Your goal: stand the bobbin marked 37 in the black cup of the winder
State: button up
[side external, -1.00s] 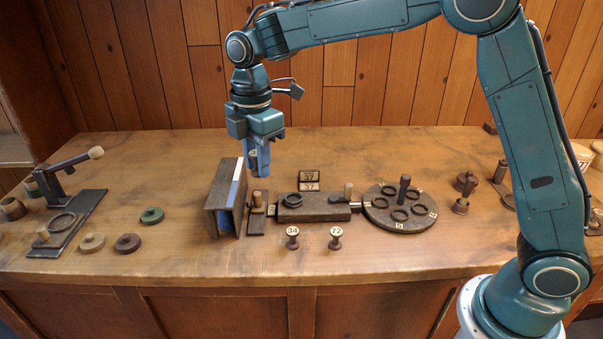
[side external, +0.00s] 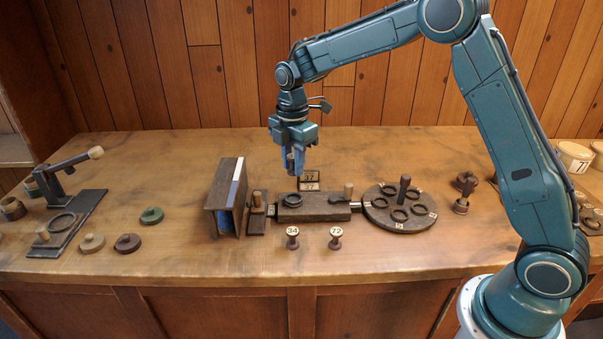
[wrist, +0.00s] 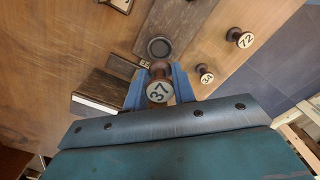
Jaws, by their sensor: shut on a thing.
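My gripper (side external: 295,168) is shut on the bobbin marked 37, and its pale numbered top (wrist: 159,91) faces the wrist camera between the blue fingers. In the side view the fingers mostly hide this bobbin. The winder (side external: 318,210) is a dark block on the table with a round black cup (side external: 292,198) at its left part. The cup also shows in the wrist view (wrist: 159,48), just beyond the held bobbin, and looks empty. My gripper is above the cup end of the winder, with the bobbin clear of the block.
Bobbins marked 34 (side external: 292,237) and 72 (side external: 336,238) stand in front of the winder. A dark upright folder-like stand (side external: 225,205) is to its left, a round disc with rings (side external: 400,224) to its right. A sign reading 37 (side external: 309,176) is behind it.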

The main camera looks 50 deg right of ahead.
jog(key=shift+f, duration=0.25)
send_over(295, 201)
jog(key=shift+w+f, duration=0.2)
jog(key=shift+f, duration=2.75)
jog(key=shift+f, duration=0.7)
dwell(0.9)
jog(key=o, duration=1)
jog(key=shift+s, duration=0.1)
jog(key=shift+r, duration=0.25)
jog(key=shift+r, duration=4.15)
